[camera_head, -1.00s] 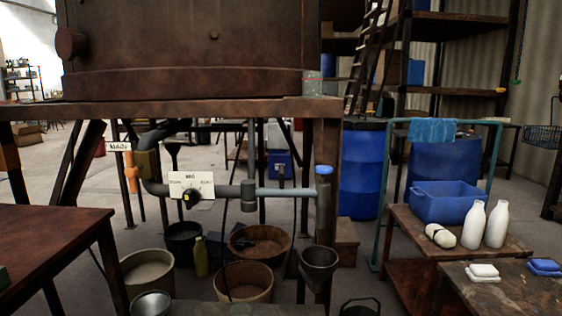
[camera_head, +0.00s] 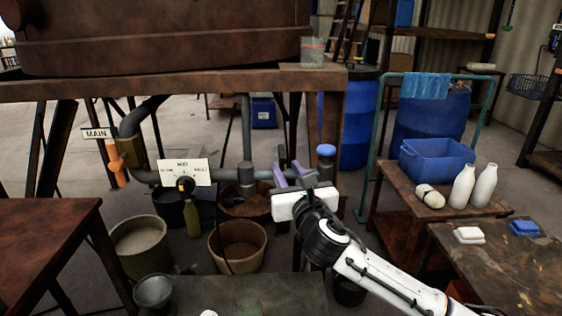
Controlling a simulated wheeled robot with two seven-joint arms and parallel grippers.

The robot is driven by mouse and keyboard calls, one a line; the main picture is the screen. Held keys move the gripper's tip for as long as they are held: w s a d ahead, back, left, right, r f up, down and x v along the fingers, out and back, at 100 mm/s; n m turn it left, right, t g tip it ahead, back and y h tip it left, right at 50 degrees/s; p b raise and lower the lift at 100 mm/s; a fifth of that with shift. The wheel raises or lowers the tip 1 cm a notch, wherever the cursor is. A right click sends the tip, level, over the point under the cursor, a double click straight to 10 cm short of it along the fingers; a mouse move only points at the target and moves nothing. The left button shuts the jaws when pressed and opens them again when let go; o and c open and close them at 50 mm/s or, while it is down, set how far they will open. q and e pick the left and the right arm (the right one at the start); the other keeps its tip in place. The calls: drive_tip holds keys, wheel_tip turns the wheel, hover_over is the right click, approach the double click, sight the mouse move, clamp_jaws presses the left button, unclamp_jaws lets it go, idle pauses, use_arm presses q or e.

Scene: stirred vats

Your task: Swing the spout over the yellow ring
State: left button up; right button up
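The spout is a grey pipe (camera_head: 264,175) running right from a vertical joint (camera_head: 246,178) to an upright end piece with a blue cap (camera_head: 326,151). My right gripper (camera_head: 290,168) comes in from the lower right with its two purple fingers apart. The fingers overlap the spout pipe in the view, between the joint and the blue cap. I cannot tell whether they touch it. The gripper body and arm hide the lower part of the end piece and what is below it. I see no yellow ring. My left gripper is not in view.
A valve with a white label plate (camera_head: 184,172) and an orange handle (camera_head: 117,165) sit left on the pipework. Below stand a grey-green bucket (camera_head: 140,248), a brown tub (camera_head: 238,247) and a metal bowl (camera_head: 153,291). A bench with white bottles (camera_head: 484,185) stands right. A rusty table (camera_head: 45,232) is left.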

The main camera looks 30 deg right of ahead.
sight(282, 169)
drive_tip(key=x, duration=0.5)
drive_tip(key=shift+w, duration=0.2)
clamp_jaws()
